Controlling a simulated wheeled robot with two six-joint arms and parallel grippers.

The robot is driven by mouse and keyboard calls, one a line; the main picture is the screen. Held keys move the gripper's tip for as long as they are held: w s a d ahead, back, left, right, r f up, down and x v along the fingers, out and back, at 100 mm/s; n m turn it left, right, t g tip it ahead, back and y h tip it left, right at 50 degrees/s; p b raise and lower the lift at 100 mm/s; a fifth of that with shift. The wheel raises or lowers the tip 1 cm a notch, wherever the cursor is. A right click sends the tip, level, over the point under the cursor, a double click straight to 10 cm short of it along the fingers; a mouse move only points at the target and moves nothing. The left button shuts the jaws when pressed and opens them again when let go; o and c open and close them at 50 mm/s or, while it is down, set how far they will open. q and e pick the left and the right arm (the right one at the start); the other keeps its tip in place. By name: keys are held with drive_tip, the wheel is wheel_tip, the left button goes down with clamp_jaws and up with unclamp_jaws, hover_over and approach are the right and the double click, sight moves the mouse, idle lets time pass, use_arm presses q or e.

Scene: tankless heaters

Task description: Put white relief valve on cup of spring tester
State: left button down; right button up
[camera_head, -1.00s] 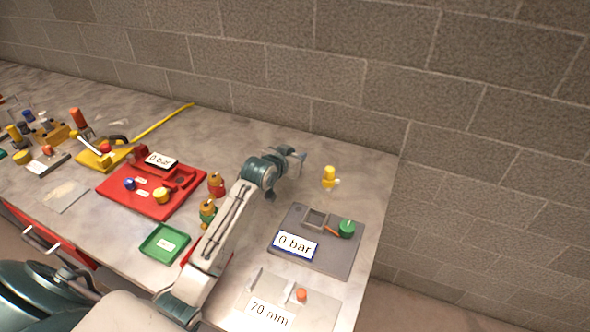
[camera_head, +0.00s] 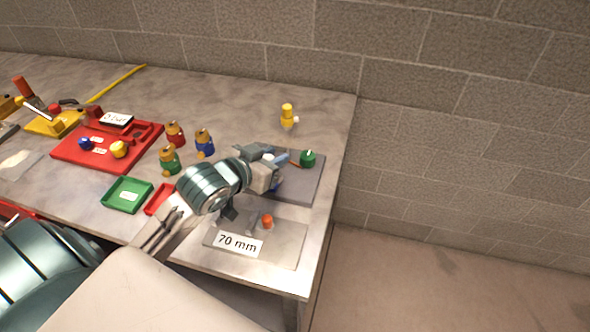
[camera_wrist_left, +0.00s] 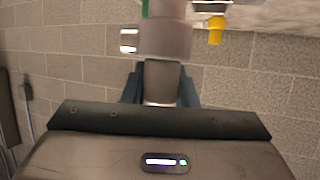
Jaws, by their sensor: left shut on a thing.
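My left gripper (camera_head: 276,163) is shut on a pale, whitish valve body (camera_wrist_left: 164,75), which stands between the fingers in the left wrist view. It has a wider collar and a short white side stub (camera_wrist_left: 128,40). In the head view only a small white part of it (camera_head: 268,157) shows. The gripper is over the grey plate (camera_head: 308,185) with a green knob (camera_head: 308,158); it hides much of that plate. A smaller pale plate (camera_head: 280,245) bears a "70 mm" sign and an orange knob. I cannot tell which fixture is the spring tester. My right gripper is not in view.
A yellow valve (camera_head: 288,116) stands alone behind the grey plate. Red, blue and green valves with brass tops (camera_head: 204,143) stand left of my arm, near a green tray (camera_head: 127,195) and red station (camera_head: 75,152). The table's right edge is close.

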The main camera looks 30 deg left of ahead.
use_arm(q)
drive_tip(key=shift+s+d+h, duration=0.3)
drive_tip(key=shift+s+d, duration=0.3)
drive_tip(key=shift+s, duration=0.1)
drive_tip(key=shift+s+d+f, duration=0.1)
drive_tip(key=shift+s+d, duration=0.1)
drive_tip(key=shift+d, duration=0.05)
drive_tip(key=shift+w+a+f+b, duration=0.1)
drive_tip(key=shift+w+a+b, duration=0.1)
drive_tip(key=shift+w+b, duration=0.35)
drive_tip(key=shift+w+a+f+b, duration=0.15)
drive_tip(key=shift+w+b, duration=0.1)
drive_tip(key=shift+b, duration=0.45)
drive_tip(key=w+a+f+p, duration=0.1)
drive_tip(key=w+a, duration=0.1)
drive_tip(key=w, duration=0.2)
drive_tip(key=w+a+f+p, duration=0.1)
drive_tip(key=w+a+p, duration=0.1)
drive_tip(key=w, duration=0.2)
drive_tip(key=w+a+f+p, duration=0.1)
drive_tip(key=w+a, duration=0.1)
drive_tip(key=w, duration=0.2)
drive_tip(key=shift+w+a+f, duration=0.1)
drive_tip(key=shift+a+f, duration=0.15)
drive_tip(key=shift+a, duration=0.05)
drive_tip(key=shift+f, duration=0.35)
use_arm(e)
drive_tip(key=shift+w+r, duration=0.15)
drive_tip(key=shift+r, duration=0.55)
